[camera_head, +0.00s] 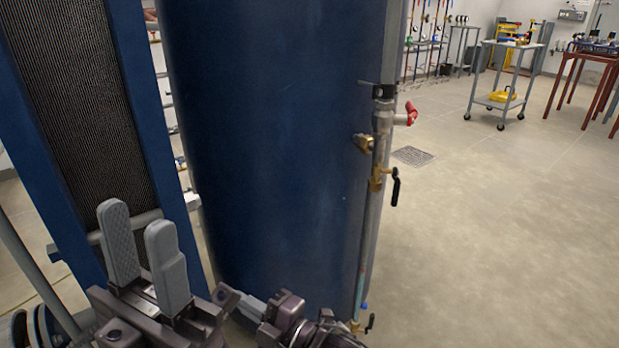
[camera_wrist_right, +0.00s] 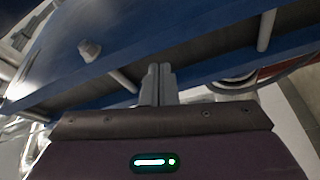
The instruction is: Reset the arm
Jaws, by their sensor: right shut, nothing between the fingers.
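My left gripper (camera_head: 139,222) is at the lower left of the head view. Its two grey fingers point up with a gap between them, and nothing is seen in the gap. It is in front of the blue-framed plate pack (camera_head: 80,90) and left of the big blue tank (camera_head: 270,150). In the right wrist view, my right gripper (camera_wrist_right: 158,72) has its two fingers together with nothing between them. Its fingertips are close to a blue frame (camera_wrist_right: 190,55) with grey rods; I cannot tell whether they touch it.
A pipe with valves (camera_head: 375,180) runs down the tank's right side, with a red handle (camera_head: 411,113) sticking out. A grey cart (camera_head: 510,75) and a red-legged table (camera_head: 585,70) stand at the back right. The floor right of the tank is clear.

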